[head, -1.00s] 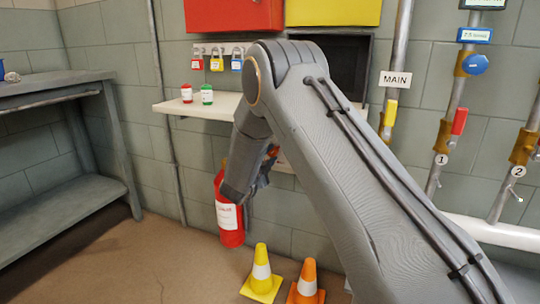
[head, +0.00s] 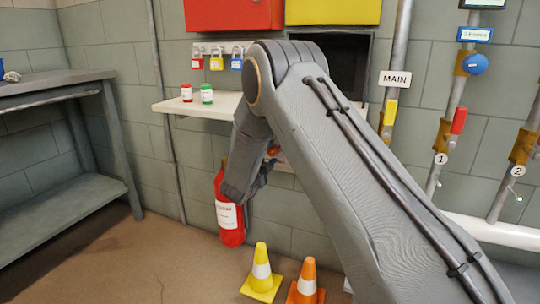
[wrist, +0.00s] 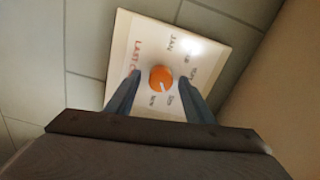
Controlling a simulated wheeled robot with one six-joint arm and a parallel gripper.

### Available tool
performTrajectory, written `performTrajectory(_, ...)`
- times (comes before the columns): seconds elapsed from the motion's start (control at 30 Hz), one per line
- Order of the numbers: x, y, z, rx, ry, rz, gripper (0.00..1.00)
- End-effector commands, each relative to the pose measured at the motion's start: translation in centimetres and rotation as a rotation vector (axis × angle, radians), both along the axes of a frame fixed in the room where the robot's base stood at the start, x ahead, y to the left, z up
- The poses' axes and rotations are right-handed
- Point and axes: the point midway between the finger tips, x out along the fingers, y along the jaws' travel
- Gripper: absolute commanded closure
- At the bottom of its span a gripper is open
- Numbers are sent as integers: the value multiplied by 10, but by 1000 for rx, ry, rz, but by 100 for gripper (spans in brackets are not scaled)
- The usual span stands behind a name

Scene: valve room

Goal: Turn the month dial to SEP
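In the wrist view, an orange round dial (wrist: 160,74) sits on a pale square plate (wrist: 122,50) with red lettering starting "LAST" and small month labels around the dial. JAN is readable at the top; most others are too blurred to read. A white mark on the dial points toward the lower right, at a label I cannot read for sure. My gripper (wrist: 161,82) is open, one finger on each side of the dial; gaps show between fingers and dial. In the head view, my arm hides most of the plate, and a bit of orange (head: 273,150) shows beside my wrist.
A white shelf (head: 225,108) holds a red and a green container above. A yellow cone (head: 261,270) and an orange cone (head: 306,280) stand on the floor. A grey workbench (head: 60,85) is at left.

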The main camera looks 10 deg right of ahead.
Motion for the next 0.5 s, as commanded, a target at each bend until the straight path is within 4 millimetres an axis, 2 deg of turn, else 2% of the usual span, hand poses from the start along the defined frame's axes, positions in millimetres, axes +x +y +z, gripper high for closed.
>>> performTrajectory(0.27,-1,2,1,0,-1,1,52)
performTrajectory(0.5,-29,17,2,-2,1,3,52)
